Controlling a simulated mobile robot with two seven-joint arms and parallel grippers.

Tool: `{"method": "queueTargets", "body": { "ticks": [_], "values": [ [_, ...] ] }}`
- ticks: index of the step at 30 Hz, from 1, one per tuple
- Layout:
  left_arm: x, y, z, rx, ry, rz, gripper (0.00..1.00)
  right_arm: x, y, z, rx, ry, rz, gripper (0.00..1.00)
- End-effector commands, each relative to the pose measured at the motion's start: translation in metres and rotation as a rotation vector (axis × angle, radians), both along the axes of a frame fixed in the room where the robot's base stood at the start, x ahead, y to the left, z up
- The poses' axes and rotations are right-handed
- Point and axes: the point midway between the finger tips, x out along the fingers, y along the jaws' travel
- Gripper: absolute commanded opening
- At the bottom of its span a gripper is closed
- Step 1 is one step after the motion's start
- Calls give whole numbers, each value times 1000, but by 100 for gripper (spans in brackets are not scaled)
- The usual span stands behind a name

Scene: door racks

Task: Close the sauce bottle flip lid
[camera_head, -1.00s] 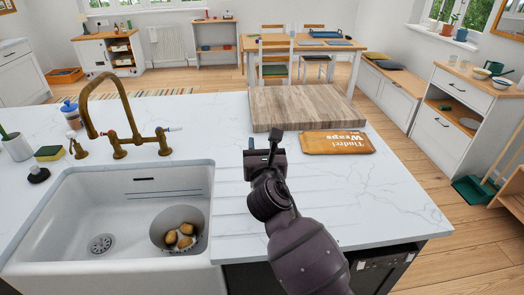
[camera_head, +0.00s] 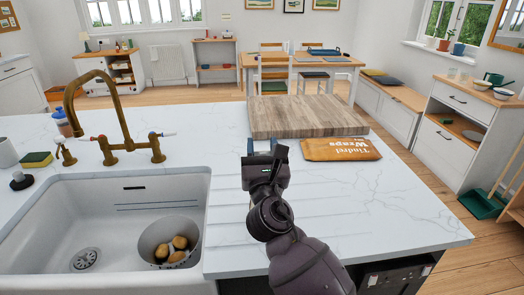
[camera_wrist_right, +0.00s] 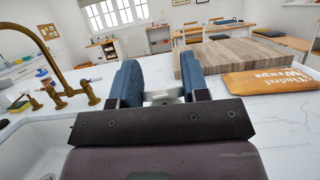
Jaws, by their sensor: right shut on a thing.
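My right gripper (camera_head: 264,150) is over the white counter, in front of the wooden board. In the right wrist view its two blue-padded fingers (camera_wrist_right: 162,88) stand apart, with a small pale grey thing (camera_wrist_right: 163,97) between them. It is mostly hidden by the gripper body, and I cannot tell what it is. A bottle with a blue top (camera_head: 62,122) stands behind the sink by the tap, well left of my gripper. I cannot tell whether it is the sauce bottle or how its lid stands. My left gripper is not in view.
A brown wraps packet (camera_head: 341,149) lies right of my gripper, in front of the thick wooden board (camera_head: 305,116). A sink (camera_head: 100,210) with a bowl of potatoes (camera_head: 169,243) and a brass tap (camera_head: 125,140) are left. The counter's right side is clear.

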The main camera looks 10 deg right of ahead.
Motion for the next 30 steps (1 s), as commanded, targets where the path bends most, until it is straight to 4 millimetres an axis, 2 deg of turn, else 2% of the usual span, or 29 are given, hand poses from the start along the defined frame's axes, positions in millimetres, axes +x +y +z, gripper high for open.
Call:
{"method": "queueTargets", "body": {
  "ticks": [6,7,12,23,30],
  "values": [
    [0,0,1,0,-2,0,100,0,0,-2,0,5,0,18],
    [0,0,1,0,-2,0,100,0,0,-2,0,5,0,43],
    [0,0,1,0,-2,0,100,0,0,-2,0,5,-1,68],
    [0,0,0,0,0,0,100,-4,0,-3,0,4,-1,68],
    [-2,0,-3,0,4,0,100,-35,0,-17,0,7,-1,68]
  ]
}}
